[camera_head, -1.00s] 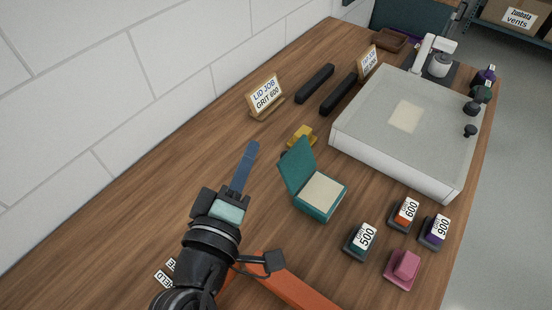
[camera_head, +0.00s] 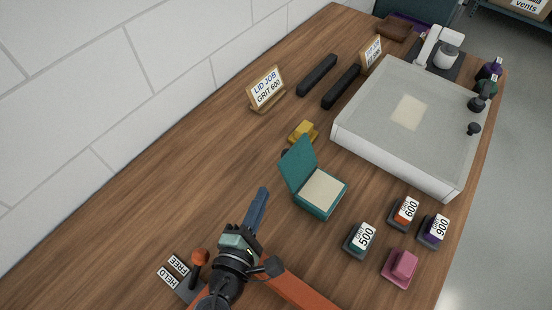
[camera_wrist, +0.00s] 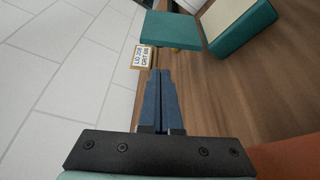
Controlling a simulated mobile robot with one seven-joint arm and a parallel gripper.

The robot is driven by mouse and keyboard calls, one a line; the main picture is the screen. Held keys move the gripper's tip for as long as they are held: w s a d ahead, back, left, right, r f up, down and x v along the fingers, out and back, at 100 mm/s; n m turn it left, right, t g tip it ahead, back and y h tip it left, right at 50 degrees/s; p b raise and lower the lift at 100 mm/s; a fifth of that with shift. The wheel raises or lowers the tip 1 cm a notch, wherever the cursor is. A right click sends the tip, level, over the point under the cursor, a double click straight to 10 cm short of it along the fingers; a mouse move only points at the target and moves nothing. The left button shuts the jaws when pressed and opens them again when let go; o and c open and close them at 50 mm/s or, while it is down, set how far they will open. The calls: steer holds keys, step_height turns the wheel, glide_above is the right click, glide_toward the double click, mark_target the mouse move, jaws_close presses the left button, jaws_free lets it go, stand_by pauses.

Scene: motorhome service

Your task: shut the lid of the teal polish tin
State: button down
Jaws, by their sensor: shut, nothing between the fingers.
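The teal polish tin (camera_head: 318,213) stands open on the wooden bench, with cream polish (camera_head: 322,190) showing inside. Its teal lid (camera_head: 297,163) stands up at the tin's far left side, tilted back a little. In the wrist view the lid (camera_wrist: 170,29) is near the top middle and the tin (camera_wrist: 245,33) is at the upper right. My gripper (camera_head: 264,190) has its long blue fingers together and empty. It is to the left of the tin, nearer the camera, apart from tin and lid. The fingers (camera_wrist: 160,72) also show shut in the wrist view.
A yellow block (camera_head: 303,131) sits just behind the lid. Grit blocks marked 500 (camera_head: 360,240), 600 (camera_head: 404,213) and 900 (camera_head: 433,231) and a pink block (camera_head: 400,268) lie right of the tin. A white tray (camera_head: 395,158) is beyond.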

mark_target(294, 162)
steer(key=x, duration=1)
steer(key=shift+w+d+p, duration=0.1)
steer(key=shift+w+p, duration=0.2)
steer(key=shift+p, duration=0.1)
steer(key=shift+w+f+b, duration=0.1)
steer(key=shift+b, duration=0.3)
